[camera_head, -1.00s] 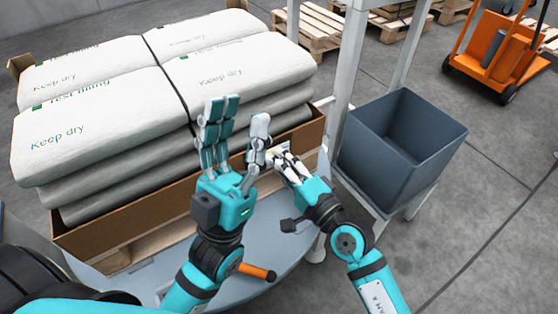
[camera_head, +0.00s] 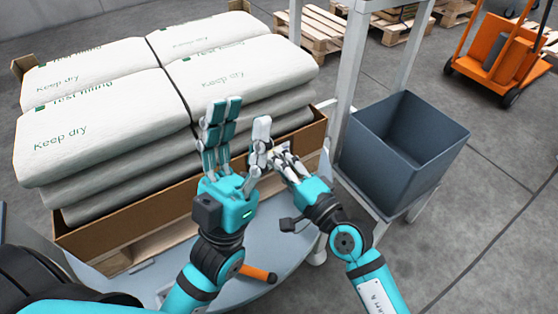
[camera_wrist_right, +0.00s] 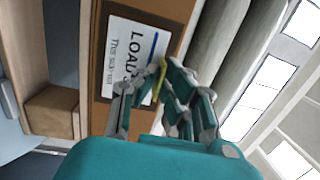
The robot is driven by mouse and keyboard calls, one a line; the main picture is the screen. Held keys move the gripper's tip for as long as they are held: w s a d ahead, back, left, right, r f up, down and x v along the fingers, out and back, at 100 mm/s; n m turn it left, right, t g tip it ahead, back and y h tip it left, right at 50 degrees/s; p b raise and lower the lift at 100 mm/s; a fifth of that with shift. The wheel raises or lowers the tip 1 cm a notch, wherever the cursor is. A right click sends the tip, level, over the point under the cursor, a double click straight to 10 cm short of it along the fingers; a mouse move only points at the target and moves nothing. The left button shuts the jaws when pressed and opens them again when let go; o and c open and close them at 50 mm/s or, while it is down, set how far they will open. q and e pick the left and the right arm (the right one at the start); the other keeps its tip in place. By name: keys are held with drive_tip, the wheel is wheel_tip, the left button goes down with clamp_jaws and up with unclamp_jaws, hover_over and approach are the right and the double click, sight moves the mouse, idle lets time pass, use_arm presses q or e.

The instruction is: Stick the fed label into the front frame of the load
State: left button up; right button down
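The load is a stack of white sacks (camera_head: 110,125) in a brown cardboard tray (camera_head: 125,220). In the right wrist view, the white label (camera_wrist_right: 130,55), with a blue stripe and "LOAD" lettering, lies against the brown tray face inside a dark border, the front frame (camera_wrist_right: 104,30). My right gripper (camera_wrist_right: 152,74) is at the label's lower edge, its fingertips close together and covering part of it. Whether they pinch the label is unclear. In the head view, it is at the tray's right part (camera_head: 277,160). My left gripper (camera_head: 242,122) is open and empty, left of it.
A grey bin (camera_head: 400,150) stands on the right beside a white post (camera_head: 348,80). The pallet rests on a grey round table (camera_head: 165,285). An orange cart (camera_head: 500,50) and wooden pallets (camera_head: 310,28) are farther back. The floor between is clear.

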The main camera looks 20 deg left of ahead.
drive_tip(key=c, duration=2)
unclamp_jaws()
drive_tip(key=o, duration=0.6)
drive_tip(key=r+v, duration=0.1)
drive_tip(key=v, duration=1.1)
drive_tip(key=shift+f, duration=0.5)
